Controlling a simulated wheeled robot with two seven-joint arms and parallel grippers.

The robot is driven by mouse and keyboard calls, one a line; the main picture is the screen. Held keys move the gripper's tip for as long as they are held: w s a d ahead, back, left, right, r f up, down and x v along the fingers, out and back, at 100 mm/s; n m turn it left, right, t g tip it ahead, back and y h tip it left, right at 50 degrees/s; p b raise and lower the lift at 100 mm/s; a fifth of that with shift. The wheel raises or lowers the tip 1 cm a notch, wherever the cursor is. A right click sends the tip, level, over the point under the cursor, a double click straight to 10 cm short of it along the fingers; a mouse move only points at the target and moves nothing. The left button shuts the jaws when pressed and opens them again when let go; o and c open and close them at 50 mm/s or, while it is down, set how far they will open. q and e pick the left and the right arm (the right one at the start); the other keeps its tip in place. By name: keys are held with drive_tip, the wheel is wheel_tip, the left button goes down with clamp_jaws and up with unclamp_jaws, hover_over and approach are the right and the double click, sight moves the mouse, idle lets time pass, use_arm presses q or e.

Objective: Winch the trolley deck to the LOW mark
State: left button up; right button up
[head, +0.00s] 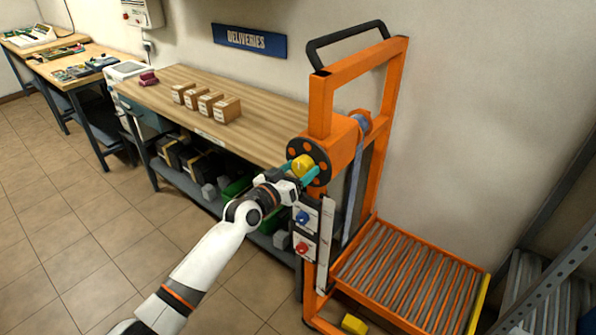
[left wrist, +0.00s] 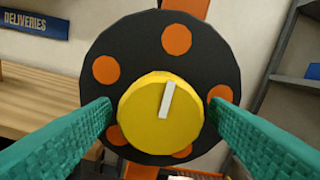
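The orange trolley (head: 319,100) stands at the right with its roller deck (head: 388,281) low, near the floor. On its mast is a black winch wheel (head: 293,149) with orange spots and a yellow central knob (head: 303,163). In the left wrist view the knob (left wrist: 150,112) has a white bar tilted slightly right of upright. My left gripper (head: 301,175) is at the wheel. Its teal fingers (left wrist: 161,112) stand open on either side of the knob, with a narrow gap seeming to show at each side. I cannot read a LOW mark. My right gripper is not in view.
Two switch boxes with a blue knob (head: 302,217) and a red knob (head: 302,248) sit below the wheel. A wooden bench (head: 170,95) with several small boxes stands left. A metal rack (head: 560,270) stands right of the deck. The tiled floor at the left is clear.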

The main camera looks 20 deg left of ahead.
use_arm(q)
drive_tip(key=b+v, duration=0.1)
drive_tip(key=v, duration=1.1)
idle(1.0)
